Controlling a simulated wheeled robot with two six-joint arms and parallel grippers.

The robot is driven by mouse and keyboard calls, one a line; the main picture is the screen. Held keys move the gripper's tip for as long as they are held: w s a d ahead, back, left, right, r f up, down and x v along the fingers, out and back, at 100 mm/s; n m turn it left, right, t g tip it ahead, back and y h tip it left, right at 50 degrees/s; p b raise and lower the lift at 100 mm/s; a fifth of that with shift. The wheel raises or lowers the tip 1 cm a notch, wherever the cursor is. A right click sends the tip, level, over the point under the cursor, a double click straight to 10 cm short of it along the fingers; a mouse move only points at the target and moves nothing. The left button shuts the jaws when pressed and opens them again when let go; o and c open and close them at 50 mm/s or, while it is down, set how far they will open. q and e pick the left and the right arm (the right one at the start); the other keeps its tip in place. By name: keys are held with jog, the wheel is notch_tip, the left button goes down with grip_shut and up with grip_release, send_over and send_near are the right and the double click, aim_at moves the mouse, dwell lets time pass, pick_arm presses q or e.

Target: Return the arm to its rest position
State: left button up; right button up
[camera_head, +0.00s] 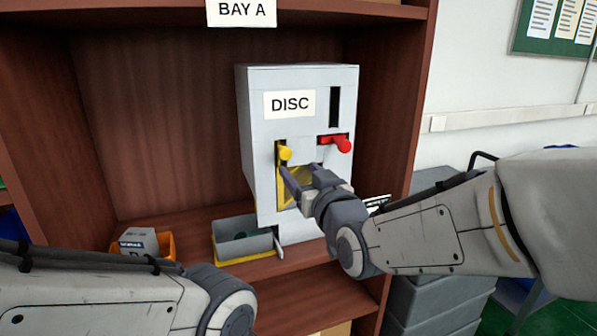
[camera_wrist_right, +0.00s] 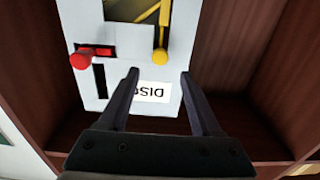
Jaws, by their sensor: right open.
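My right gripper (camera_head: 303,178) is open in front of the white machine with the DISC label (camera_head: 289,103), which stands on a wooden shelf. Its fingers overlap the yellow panel (camera_head: 290,190) in the head view; I cannot tell whether they touch it. In the right wrist view the two fingers (camera_wrist_right: 160,80) are apart with nothing between them but the machine front behind. My left arm comes in at the lower left of the head view, and its gripper is out of view.
The machine has a yellow lever (camera_head: 285,153) and a red lever (camera_head: 341,143) close to my right gripper. A grey tray (camera_head: 240,247) sits at its base. An orange bin (camera_head: 166,243) holding a box (camera_head: 138,241) is at the left. Grey crates (camera_head: 437,290) stand right of the shelf.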

jog(key=s+a+f+n+g+p, duration=0.1)
jog(key=s+a+f+g+p, duration=0.15)
jog(key=s+f+g, duration=0.2)
jog(key=s+a+f+n+g+p, duration=0.1)
jog(key=s+f+g+p, duration=0.25)
jog(key=s, duration=0.25)
jog(key=s+d+f+g+h+p, duration=0.1)
jog(key=s+g, duration=0.3)
jog(key=s, duration=0.6)
jog(key=s+d+f+n+g+h+p, duration=0.1)
jog(key=s+d+g+h+p, duration=0.2)
jog(key=s, duration=0.6)
jog(key=shift+s+d+f+n+g+h+p, duration=0.4)
jog(key=shift+d+g, duration=0.3)
jog(key=shift+g, duration=0.4)
jog(key=shift+w, duration=0.1)
